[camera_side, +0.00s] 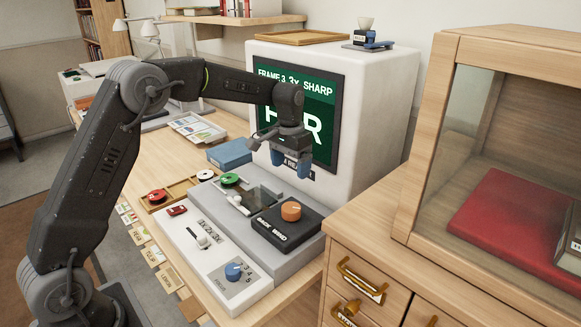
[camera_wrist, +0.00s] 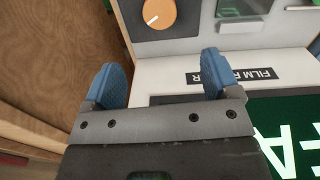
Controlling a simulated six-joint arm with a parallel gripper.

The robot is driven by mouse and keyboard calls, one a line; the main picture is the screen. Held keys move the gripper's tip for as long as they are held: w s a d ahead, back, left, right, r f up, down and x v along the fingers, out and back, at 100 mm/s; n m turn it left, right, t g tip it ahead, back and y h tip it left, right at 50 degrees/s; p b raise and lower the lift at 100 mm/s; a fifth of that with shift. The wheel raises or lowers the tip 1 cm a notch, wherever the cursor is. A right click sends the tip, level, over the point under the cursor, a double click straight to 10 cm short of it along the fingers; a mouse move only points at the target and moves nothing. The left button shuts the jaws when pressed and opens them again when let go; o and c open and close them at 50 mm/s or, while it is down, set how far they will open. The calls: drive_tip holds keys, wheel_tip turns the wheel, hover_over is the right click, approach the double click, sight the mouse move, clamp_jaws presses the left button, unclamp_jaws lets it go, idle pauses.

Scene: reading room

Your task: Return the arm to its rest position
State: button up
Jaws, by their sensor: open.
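My gripper (camera_side: 291,166) is open and empty, with its blue fingers pointing down in front of the film reader's screen (camera_side: 300,105). In the wrist view my gripper (camera_wrist: 162,80) shows its two blue fingers spread apart with nothing between them. Below it, apart from the fingers, is a black control box with an orange knob (camera_side: 291,211). The orange knob also shows in the wrist view (camera_wrist: 158,12), beyond the fingertips. My arm reaches up from the lower left and bends over the desk.
At right are a wooden drawer cabinet (camera_side: 375,262) and a glass-fronted case with a red cushion (camera_side: 515,215).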

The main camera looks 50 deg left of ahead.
drive_tip(key=shift+r, duration=0.1)
drive_tip(key=s+d+r+t, duration=0.1)
drive_tip(key=s+d+r, duration=0.2)
drive_tip(key=s+r, duration=0.4)
drive_tip(key=s+d+r+t, duration=0.2)
drive_tip(key=s+r, duration=0.2)
drive_tip(key=s, duration=0.4)
drive_tip(key=s+d+f+t, duration=0.1)
drive_tip(key=s, duration=0.7)
drive_tip(key=s+d+f+t, duration=0.1)
drive_tip(key=s+d, duration=0.1)
drive_tip(key=s, duration=0.6)
drive_tip(key=shift+s+f+m+t, duration=0.25)
drive_tip(key=shift+s+m+t, duration=0.05)
drive_tip(key=shift+s, duration=0.05)
drive_tip(key=shift+w, duration=0.1)
